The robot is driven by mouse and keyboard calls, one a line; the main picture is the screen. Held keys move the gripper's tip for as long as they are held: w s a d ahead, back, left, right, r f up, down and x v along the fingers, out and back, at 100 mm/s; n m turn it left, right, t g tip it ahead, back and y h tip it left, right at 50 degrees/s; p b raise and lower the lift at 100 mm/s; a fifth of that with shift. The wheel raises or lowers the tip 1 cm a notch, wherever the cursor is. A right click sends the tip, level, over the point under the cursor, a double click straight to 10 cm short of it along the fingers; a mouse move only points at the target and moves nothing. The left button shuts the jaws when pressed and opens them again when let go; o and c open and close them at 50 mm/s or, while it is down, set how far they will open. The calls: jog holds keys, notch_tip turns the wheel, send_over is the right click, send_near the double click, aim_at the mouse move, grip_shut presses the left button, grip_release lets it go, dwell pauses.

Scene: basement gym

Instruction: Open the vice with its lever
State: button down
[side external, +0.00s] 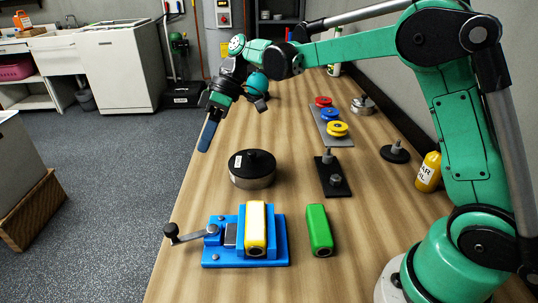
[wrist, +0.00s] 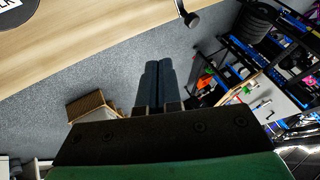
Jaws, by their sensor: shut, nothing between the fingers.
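The blue vice (side external: 217,257) sits at the front of the bench, with a yellow-and-white block (side external: 256,230) standing in it. Its metal lever (side external: 192,237) points left over the bench edge and ends in a black knob (side external: 171,231). In the wrist view only the lever's end with the dark knob (wrist: 191,20) shows, ahead of the fingers; the vice body is out of that view. My gripper (side external: 206,146) hangs above the bench's left edge, behind the vice and apart from the lever. Its blue fingers (wrist: 158,64) are together and empty.
A black-topped round tin (side external: 252,170) stands behind the vice, a green block (side external: 319,230) to its right. A black plate with posts (side external: 332,178), coloured discs (side external: 330,115) and a yellow bottle (side external: 429,171) lie farther right. Left of the bench is open floor.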

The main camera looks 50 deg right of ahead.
jog(key=x, duration=1)
jog(key=shift+s+a+f, duration=0.1)
jog(key=shift+s+a, duration=0.65)
jog(key=shift+a, duration=0.2)
jog(key=shift+s+a, duration=0.5)
jog(key=shift+a, duration=0.1)
